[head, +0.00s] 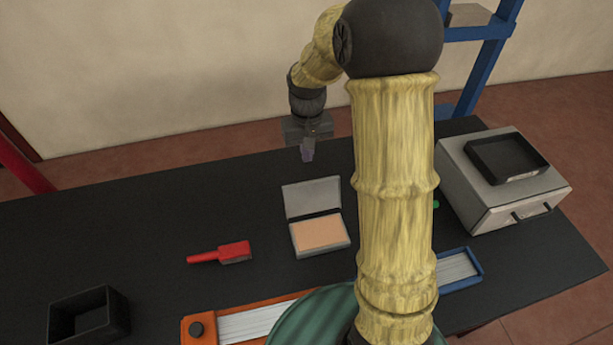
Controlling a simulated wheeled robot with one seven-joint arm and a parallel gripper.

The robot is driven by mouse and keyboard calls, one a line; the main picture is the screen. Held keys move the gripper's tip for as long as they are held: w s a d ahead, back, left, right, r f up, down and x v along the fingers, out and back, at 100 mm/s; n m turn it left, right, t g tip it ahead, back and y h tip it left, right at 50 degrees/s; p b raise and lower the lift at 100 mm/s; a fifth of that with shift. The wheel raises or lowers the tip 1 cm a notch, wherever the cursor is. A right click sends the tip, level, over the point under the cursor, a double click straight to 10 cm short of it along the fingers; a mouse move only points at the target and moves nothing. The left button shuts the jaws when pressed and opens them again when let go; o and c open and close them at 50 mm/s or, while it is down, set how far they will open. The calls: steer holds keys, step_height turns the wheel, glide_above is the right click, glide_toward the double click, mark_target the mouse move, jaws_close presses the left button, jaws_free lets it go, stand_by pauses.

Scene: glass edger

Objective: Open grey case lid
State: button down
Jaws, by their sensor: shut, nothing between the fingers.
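The grey case (323,252) stands on the black table near the middle of the head view. Its lid (312,197) is raised and leans back at the far side, and a flat tan surface shows inside the case. My gripper (307,154) is shut and empty. It appears above and behind the raised lid, apart from it in the picture. My arm comes down on the right of the case and does not cover it.
A red brush (222,253) lies left of the case. A black open box (119,318) is at front left. An orange-framed tray (198,325) and a blue-framed tray (474,262) lie in front. A grey drawer unit (481,205) bears a black tray (517,171). The table's left back is clear.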

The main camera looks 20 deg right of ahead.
mark_target(311, 195)
steer(key=w+f+g, duration=0.1)
steer(key=w+f, duration=0.1)
steer(key=w, duration=0.4)
steer(key=shift+d+f, duration=0.3)
steer(key=shift+f, duration=0.1)
steer(key=s+f+p, duration=0.4)
steer(key=f+p, duration=0.1)
steer(key=f, duration=0.3)
steer(key=shift+s, duration=0.15)
steer(key=shift+a+b, duration=0.1)
steer(key=shift+b, duration=0.3)
